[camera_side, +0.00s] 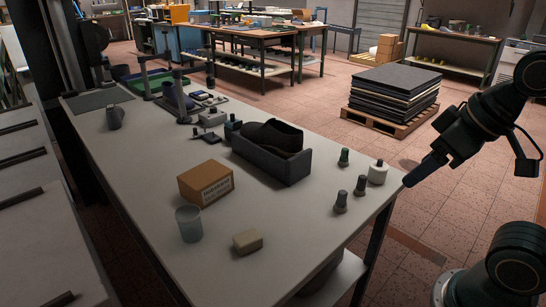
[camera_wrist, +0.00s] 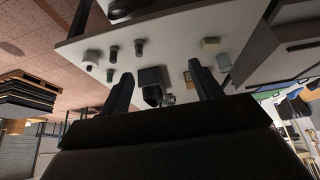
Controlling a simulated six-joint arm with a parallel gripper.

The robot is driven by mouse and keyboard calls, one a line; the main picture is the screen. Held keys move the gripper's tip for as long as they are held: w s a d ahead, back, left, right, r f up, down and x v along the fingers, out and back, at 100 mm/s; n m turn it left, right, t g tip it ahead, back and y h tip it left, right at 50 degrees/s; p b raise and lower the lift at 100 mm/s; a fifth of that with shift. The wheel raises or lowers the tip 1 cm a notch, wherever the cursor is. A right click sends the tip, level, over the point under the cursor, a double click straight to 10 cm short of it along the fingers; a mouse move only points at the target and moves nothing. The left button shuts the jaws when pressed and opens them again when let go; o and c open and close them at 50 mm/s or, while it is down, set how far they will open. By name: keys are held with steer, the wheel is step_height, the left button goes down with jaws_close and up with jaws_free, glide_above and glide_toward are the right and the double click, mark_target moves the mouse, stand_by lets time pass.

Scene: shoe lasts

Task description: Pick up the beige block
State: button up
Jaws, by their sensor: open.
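The beige block (camera_side: 247,242) is a small block lying flat near the front part of the light table (camera_side: 280,260). In the wrist view the beige block (camera_wrist: 210,44) shows near the upper right, beyond my right-hand finger in the picture. My gripper (camera_side: 410,181) is over the table's right edge in the side view, well apart from the block. In the wrist view my gripper (camera_wrist: 160,68) has its two dark fingers spread with nothing held between them.
A clear cup (camera_side: 189,223) and a cardboard box (camera_side: 206,183) stand left of the block. A white bottle (camera_side: 377,173) and several small dark bottles stand near the right edge. The table around the block's right is clear.

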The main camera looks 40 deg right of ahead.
steer(key=w+a+n+g, duration=0.1)
steer(key=w+a+n, duration=0.15)
steer(key=w, duration=0.25)
steer(key=w+a+n+g+y, duration=0.1)
steer(key=w+a+n, duration=0.15)
steer(key=w, duration=0.25)
steer(key=w+a+n+g, duration=0.1)
steer(key=w+n, duration=0.2)
steer(key=w, duration=0.2)
steer(key=w+a+f+n+g, duration=0.2)
steer(key=w+a+f+n, duration=0.5)
steer(key=w+a+f, duration=0.2)
steer(key=w+f, duration=0.2)
steer(key=w, duration=0.1)
steer(key=shift+a+n, duration=0.3)
steer(key=shift+n, duration=0.1)
steer(key=shift+f, duration=0.1)
glide_above(248, 236)
steer(key=shift+d+f, duration=0.2)
steer(key=shift+f, duration=1.95)
steer(key=shift+d+f, duration=0.15)
steer(key=shift+f, duration=1.95)
